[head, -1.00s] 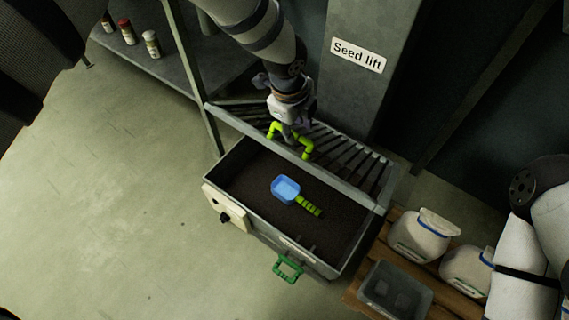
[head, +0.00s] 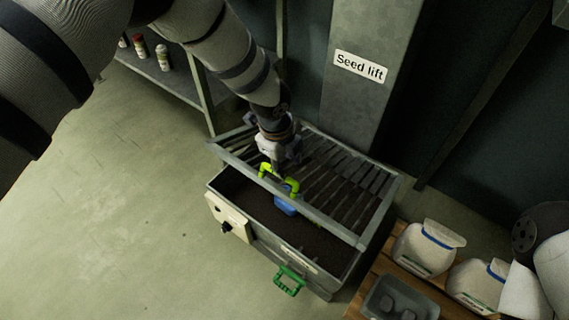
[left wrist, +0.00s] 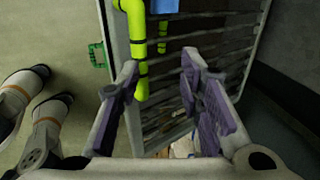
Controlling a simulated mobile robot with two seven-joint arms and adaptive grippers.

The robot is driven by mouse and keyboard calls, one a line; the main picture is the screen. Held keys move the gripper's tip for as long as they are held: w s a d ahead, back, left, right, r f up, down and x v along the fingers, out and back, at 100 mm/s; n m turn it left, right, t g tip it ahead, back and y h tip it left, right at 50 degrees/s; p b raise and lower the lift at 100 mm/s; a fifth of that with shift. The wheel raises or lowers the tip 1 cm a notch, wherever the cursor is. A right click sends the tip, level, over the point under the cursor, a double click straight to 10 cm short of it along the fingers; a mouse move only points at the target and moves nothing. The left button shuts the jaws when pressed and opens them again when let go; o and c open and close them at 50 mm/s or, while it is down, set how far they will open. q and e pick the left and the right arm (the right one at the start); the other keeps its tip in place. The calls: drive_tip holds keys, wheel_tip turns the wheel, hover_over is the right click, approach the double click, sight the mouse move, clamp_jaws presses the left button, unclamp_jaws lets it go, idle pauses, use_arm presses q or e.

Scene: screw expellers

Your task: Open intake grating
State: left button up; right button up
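The intake grating (head: 335,180), a grey slatted frame, lies tilted over the back part of a dark-filled bin (head: 250,250) in the head view. Its slats also show in the left wrist view (left wrist: 215,45). A yellow-green handle (head: 264,170) is on its front bar and shows in the left wrist view (left wrist: 136,35). My left gripper (head: 278,170) is at this handle. In the left wrist view its purple-grey fingers (left wrist: 163,90) are apart, with the handle's end close to the left finger.
A green handle (head: 290,281) is on the bin's front. White jugs (head: 427,248) and a grey tray (head: 400,298) stand at right. A "Seed lift" column (head: 365,110) rises behind. The left floor is clear.

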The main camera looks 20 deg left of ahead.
use_arm(q)
wheel_tip(320, 180, up, 12)
drive_tip(key=w+p, duration=0.2)
drive_tip(key=p, duration=0.2)
drive_tip(key=shift+w+d+p, duration=0.2)
drive_tip(key=shift+d+p, duration=0.1)
drive_tip(key=shift+d, duration=0.15)
use_arm(e)
drive_tip(key=shift+t, duration=0.5)
drive_tip(key=shift+w+v, duration=0.15)
drive_tip(key=shift+v, duration=1.15)
drive_tip(key=shift+w+v, duration=0.15)
drive_tip(key=shift+v, duration=1.2)
drive_tip(key=shift+f, duration=0.1)
